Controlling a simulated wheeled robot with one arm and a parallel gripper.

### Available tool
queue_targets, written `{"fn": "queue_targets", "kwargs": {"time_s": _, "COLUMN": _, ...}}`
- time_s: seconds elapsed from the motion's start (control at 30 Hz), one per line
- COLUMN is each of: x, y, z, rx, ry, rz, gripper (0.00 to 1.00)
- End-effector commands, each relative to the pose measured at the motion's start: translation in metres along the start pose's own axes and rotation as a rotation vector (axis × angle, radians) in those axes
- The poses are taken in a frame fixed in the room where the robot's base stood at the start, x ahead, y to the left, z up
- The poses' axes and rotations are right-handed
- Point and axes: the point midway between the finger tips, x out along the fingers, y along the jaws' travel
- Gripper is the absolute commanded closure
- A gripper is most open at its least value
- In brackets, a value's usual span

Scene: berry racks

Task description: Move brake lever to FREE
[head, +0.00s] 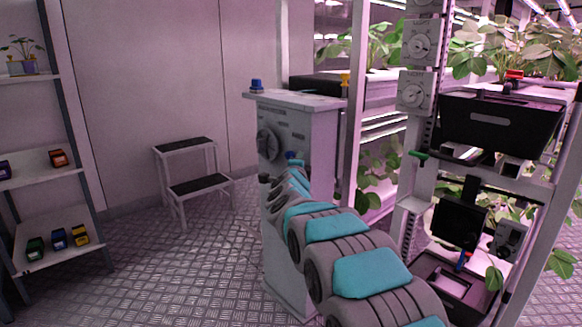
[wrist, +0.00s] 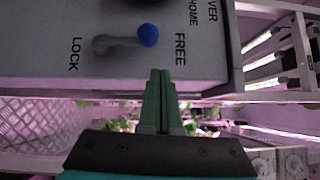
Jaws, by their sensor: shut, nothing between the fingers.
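In the wrist view, the brake lever is a grey handle (wrist: 122,41) with a blue ball knob (wrist: 148,36) on a grey panel (wrist: 40,30). Its grey base end is on the LOCK label (wrist: 74,55) side. The knob end points toward the FREE label (wrist: 180,48), a little short of the lettering. My gripper (wrist: 160,73) has green fingers pressed together and empty. The tips are just below the knob in the picture, with a visible gap. In the head view, a small blue knob (head: 291,155) shows on the cabinet (head: 318,135); my arm hides most of the gripper there.
A step stool (head: 185,188) stands left of the cabinet. A shelf (head: 45,235) with small coloured items is at far left. Plant racks and a black crate (head: 500,122) are on the right. A blue button (head: 256,86) sits on the cabinet top.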

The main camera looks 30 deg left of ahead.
Motion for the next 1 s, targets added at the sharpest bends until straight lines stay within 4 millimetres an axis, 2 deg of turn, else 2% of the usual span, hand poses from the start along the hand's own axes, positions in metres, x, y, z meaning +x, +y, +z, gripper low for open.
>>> {"fn": "queue_targets", "kwargs": {"time_s": 0.6, "x": -0.082, "y": -0.01, "z": 0.0, "rx": 0.0, "ry": -0.002, "rz": 0.004, "gripper": 1.0}}
{"fn": "queue_targets", "kwargs": {"time_s": 0.8, "x": -0.096, "y": -0.014, "z": 0.0, "rx": 0.001, "ry": -0.002, "rz": 0.001, "gripper": 1.0}}
{"fn": "queue_targets", "kwargs": {"time_s": 1.0, "x": -0.1, "y": -0.014, "z": 0.0, "rx": 0.001, "ry": -0.001, "rz": 0.002, "gripper": 1.0}}
